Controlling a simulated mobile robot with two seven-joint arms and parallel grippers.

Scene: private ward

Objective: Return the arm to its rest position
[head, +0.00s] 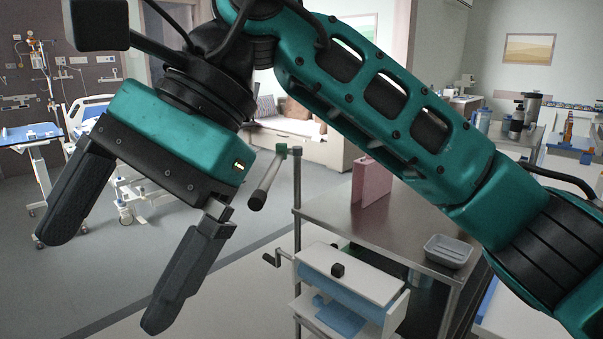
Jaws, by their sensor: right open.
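My right arm (385,95) comes in from the right and reaches across the upper picture. Its teal and black gripper (118,268) hangs at the left, tilted, with two dark fingers spread wide apart. Nothing is between the fingers. The gripper is in the air in front of the grey floor, left of the metal cart. My left gripper does not show.
A metal cart (405,218) stands below the arm, with a pink holder (371,181), a small grey tray (448,251) and an open drawer (352,275). A hospital bed (90,112) and an overbed table (30,134) stand at left.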

